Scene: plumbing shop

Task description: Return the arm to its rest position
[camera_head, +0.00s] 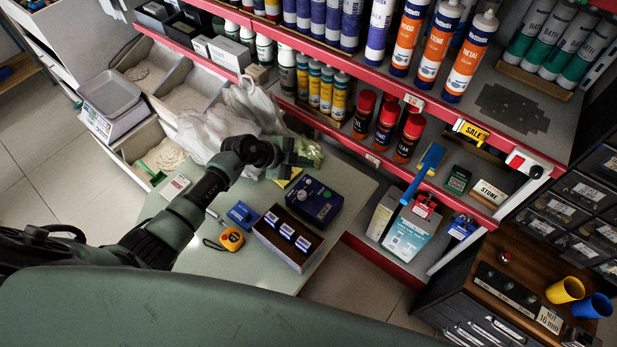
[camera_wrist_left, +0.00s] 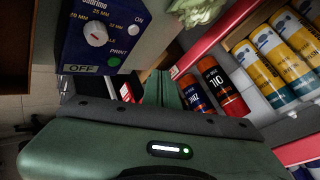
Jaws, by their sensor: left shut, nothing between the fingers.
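My left arm (camera_head: 185,222) comes in from the left in the head view and reaches over the counter. My left gripper (camera_head: 290,158) is at its end, above the far part of the counter near crumpled plastic bags. It is shut with nothing held; its fingertips are small and dark there. In the left wrist view, green and black parts of my own arm fill the lower half. A blue device (camera_wrist_left: 92,35) with a white knob, an OFF label and a green PRINT button is close by. It is the blue box (camera_head: 314,201) right of the gripper in the head view. My right gripper is not in view.
The pale green counter (camera_head: 265,270) holds an orange tape measure (camera_head: 231,239) and an open box (camera_head: 287,238) with white-labelled items. Red-edged shelves with spray cans (camera_head: 385,128) and cartridges stand behind it. Clear plastic bags (camera_head: 215,128) lie by the grey bins (camera_head: 190,85).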

